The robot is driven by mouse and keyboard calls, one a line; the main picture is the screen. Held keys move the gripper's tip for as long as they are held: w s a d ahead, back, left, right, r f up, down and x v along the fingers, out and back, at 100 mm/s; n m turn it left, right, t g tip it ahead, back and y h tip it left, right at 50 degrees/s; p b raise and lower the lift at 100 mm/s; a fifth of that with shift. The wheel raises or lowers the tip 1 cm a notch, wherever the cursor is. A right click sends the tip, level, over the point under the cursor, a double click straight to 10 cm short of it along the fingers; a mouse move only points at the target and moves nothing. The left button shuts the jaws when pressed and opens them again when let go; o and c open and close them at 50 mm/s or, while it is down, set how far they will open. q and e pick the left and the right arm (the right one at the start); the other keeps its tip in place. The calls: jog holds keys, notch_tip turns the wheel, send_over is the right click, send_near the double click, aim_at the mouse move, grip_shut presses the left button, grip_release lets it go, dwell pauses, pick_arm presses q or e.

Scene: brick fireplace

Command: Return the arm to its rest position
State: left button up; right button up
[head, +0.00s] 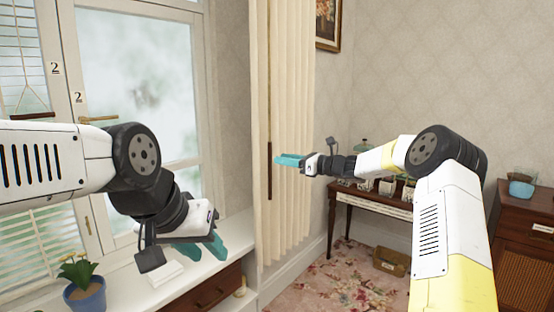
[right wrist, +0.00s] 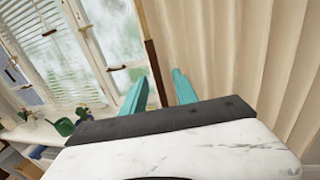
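My right arm reaches out to the middle of the head view. Its gripper (head: 288,160) has teal fingers that point left, in front of the cream curtain (head: 290,90). In the right wrist view the two fingers of the right gripper (right wrist: 157,90) stand apart with nothing held between them. A dark wooden rod (right wrist: 157,72) shows behind the gap; I cannot tell how far off it is. My left gripper (head: 203,248) hangs low over the white window sill, its teal fingers apart and empty.
The white sill (head: 150,285) carries a blue pot with a yellow-flowered plant (head: 85,285) near the left arm. A wooden side table (head: 372,205) with small items stands behind the right arm. A brown cabinet (head: 525,225) is at the right. The flowered rug (head: 340,275) is mostly clear.

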jog(key=shift+v, duration=1.05)
jog(key=s+a+r+n+g+h, duration=0.2)
jog(key=s+n+g+h, duration=0.35)
jog(key=s+n, duration=1.2)
jog(key=s+d+f+n+t+h, duration=0.1)
jog(key=s+d, duration=0.3)
jog(key=s, duration=0.5)
jog(key=s+d+f+n+t+h, duration=0.1)
jog(key=s+d+f+n+h, duration=0.1)
jog(key=s, duration=0.8)
jog(key=s+d+f+n+t+h, duration=0.1)
jog(key=s+d+f+n+h, duration=0.1)
jog(key=s+d+h, duration=0.3)
jog(key=shift+s+d+f+n, duration=0.15)
jog(key=shift+s+d+n, duration=0.6)
jog(key=shift+s+d, duration=1.45)
jog(key=shift+s+a+t, duration=0.25)
jog(key=shift+s+a, duration=0.2)
jog(key=shift+a, duration=0.05)
